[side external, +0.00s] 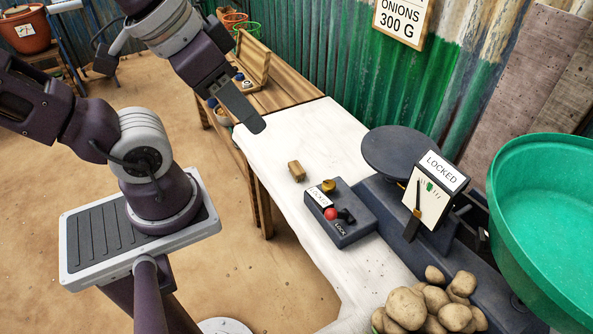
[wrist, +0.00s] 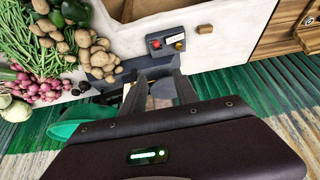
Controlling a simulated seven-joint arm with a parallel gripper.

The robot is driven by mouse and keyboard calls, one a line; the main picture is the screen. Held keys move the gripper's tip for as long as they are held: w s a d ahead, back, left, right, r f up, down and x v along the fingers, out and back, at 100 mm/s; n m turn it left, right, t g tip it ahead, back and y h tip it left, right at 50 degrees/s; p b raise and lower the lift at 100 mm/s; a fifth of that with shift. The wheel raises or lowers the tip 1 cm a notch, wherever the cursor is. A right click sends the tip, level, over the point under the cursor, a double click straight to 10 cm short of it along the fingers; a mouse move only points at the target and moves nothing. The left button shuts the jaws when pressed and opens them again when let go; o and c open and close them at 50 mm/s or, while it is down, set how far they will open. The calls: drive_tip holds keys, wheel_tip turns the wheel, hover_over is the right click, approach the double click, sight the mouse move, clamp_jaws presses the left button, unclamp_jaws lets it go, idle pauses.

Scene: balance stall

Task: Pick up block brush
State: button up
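The block brush (side external: 297,171) looks like a small brown wooden block. It lies on the white tabletop, just behind the dark lock box in the side external view. In the wrist view it is a small brown piece (wrist: 205,28) near the top, right of the lock box. My gripper (side external: 256,125) is above the table, up and left of the brush and apart from it. In the wrist view its two fingers (wrist: 159,90) stand apart with nothing clearly held between them; the gripper is open.
The lock box (side external: 340,212) with a red button and yellow knob sits close to the brush. A scale with a dark round plate (side external: 402,150), a green basin (side external: 545,215) and potatoes (side external: 430,303) are to the right. The white tabletop (side external: 290,135) behind the brush is clear.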

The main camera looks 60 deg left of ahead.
drive_tip(key=o, duration=0.4)
drive_tip(key=shift+o, duration=0.2)
drive_tip(key=w+a+f+n+g, duration=0.2)
drive_tip(key=w+a+n, duration=0.25)
drive_tip(key=w, duration=0.55)
drive_tip(key=n+g, duration=0.4)
drive_tip(key=n, duration=0.9)
hover_over(297, 167)
drive_tip(key=shift+m, duration=0.25)
wheel_tip(297, 167, down, 31)
drive_tip(key=shift+s+d, duration=0.1)
drive_tip(key=f, duration=0.7)
drive_tip(key=shift+a+f, duration=0.2)
drive_tip(key=shift+f, duration=0.1)
